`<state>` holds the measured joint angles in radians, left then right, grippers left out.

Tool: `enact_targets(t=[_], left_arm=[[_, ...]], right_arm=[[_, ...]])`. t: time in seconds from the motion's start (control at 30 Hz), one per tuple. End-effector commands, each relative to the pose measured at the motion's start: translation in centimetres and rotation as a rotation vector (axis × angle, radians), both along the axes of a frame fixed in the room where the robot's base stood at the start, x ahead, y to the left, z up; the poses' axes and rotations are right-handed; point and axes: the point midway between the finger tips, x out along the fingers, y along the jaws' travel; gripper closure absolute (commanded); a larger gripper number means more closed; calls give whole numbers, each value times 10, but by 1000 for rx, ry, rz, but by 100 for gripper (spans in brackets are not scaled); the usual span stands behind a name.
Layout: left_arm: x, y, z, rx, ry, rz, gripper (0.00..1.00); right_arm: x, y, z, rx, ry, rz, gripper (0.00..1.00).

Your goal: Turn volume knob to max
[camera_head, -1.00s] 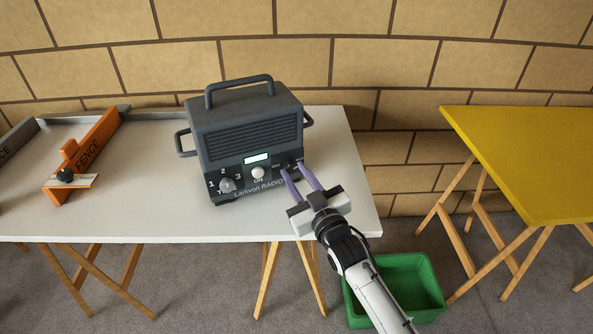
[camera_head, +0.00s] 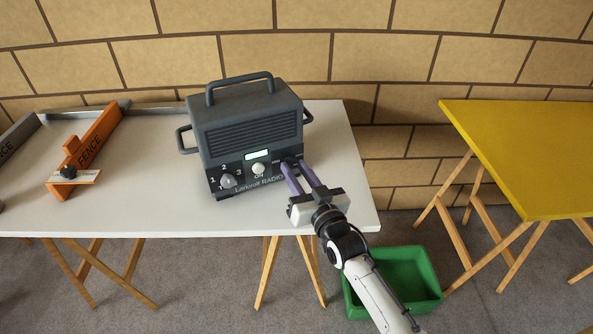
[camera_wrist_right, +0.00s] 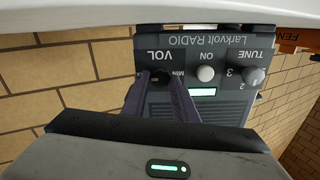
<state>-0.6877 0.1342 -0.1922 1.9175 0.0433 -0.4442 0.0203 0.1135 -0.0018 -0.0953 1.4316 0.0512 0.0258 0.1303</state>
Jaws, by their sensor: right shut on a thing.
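The dark grey radio (camera_head: 245,125) stands upright on the white table. Its front panel (camera_wrist_right: 210,60) appears upside down in the right wrist view. The dark volume knob (camera_wrist_right: 161,78) sits under the VOL label, between the MIN mark and a partly covered mark. My right gripper (camera_head: 293,164) is at the right end of the front panel, its purple fingers shut on the volume knob. In the wrist view the fingers (camera_wrist_right: 161,84) lie on either side of the knob. The knob's pointer cannot be made out. My left gripper is not in view.
A white ON button (camera_head: 258,169) and a silver TUNE knob (camera_head: 228,181) are on the same panel. An orange fence piece (camera_head: 94,138) lies on the white table (camera_head: 150,205) to the left. A green bin (camera_head: 425,270) is on the floor, and a yellow table (camera_head: 530,160) stands right.

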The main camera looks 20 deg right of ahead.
Motion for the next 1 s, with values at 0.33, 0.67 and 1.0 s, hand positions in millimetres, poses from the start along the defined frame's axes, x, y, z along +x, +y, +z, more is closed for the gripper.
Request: enact_targets(t=[0.33,0.67,1.0], left_arm=[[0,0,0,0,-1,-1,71],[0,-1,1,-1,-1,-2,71],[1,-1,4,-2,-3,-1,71]], right_arm=[[0,0,0,1,0,0,55],[-5,-1,0,0,1,0,55],[-67,-6,-1,0,3,0,55]])
